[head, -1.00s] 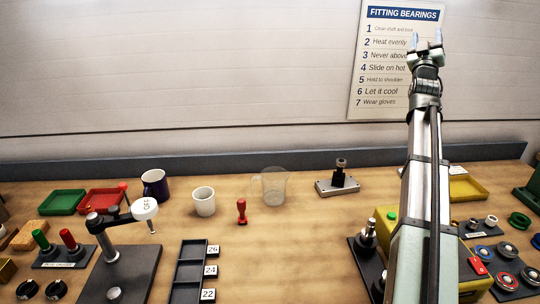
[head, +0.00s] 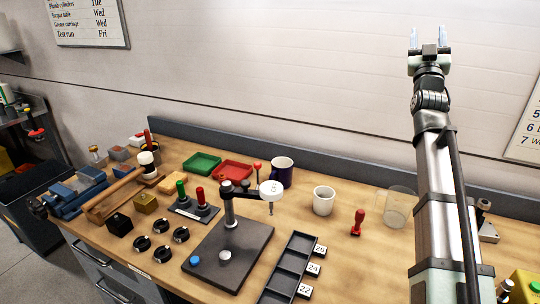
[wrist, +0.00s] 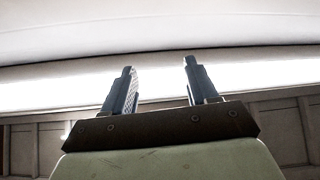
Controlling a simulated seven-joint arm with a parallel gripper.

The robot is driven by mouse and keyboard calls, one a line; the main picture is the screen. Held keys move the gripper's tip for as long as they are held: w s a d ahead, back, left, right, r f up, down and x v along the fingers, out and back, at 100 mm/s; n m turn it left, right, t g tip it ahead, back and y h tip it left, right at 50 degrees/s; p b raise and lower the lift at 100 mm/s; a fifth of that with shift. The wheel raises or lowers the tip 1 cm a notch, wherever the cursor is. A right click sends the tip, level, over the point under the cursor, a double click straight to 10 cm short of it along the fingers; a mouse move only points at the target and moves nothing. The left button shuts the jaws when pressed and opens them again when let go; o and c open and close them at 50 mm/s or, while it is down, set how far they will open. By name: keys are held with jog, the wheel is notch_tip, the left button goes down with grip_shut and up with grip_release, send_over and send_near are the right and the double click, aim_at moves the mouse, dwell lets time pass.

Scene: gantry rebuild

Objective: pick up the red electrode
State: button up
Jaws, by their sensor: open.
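I cannot tell for sure which thing is the red electrode. Several upright red pieces show in the head view. One red handle (head: 201,196) stands beside a green one (head: 181,188) on a dark labelled base. A small red piece with a knob top (head: 357,222) stands alone on the bench, right of the white cup. Another red piece (head: 148,138) stands at the far left, partly hidden. My gripper (head: 428,38) is raised high before the wall, far from them all. In the wrist view its two fingers (wrist: 158,75) are apart with nothing between them.
A post with a swing arm (head: 230,208) stands on a dark plate, beside a compartmented tray (head: 288,268). Bare bench lies in front of the cup.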

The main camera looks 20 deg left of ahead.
jog(key=s+a+f+n+g+y, duration=0.1)
jog(key=s+a+g+y, duration=0.1)
jog(key=a, duration=0.7)
jog(key=s+a+f+n+g+y, duration=0.1)
jog(key=a+f+g+y, duration=0.15)
jog(key=a, duration=0.55)
jog(key=s+a+f+n+g+y, duration=0.1)
jog(key=s+a+y, duration=0.15)
jog(key=a, duration=0.65)
jog(key=n+g+h, duration=0.3)
jog(key=g+h, duration=0.4)
jog(key=g, duration=1.1)
send_over(222, 174)
jog(key=s+d, duration=0.2)
jog(key=d, duration=0.2)
notch_tip(222, 174, down, 28)
jog(key=shift+s+x, duration=0.15)
jog(key=shift+x, duration=3.25)
jog(key=shift+s+x, duration=0.1)
jog(key=shift+x, duration=3.3)
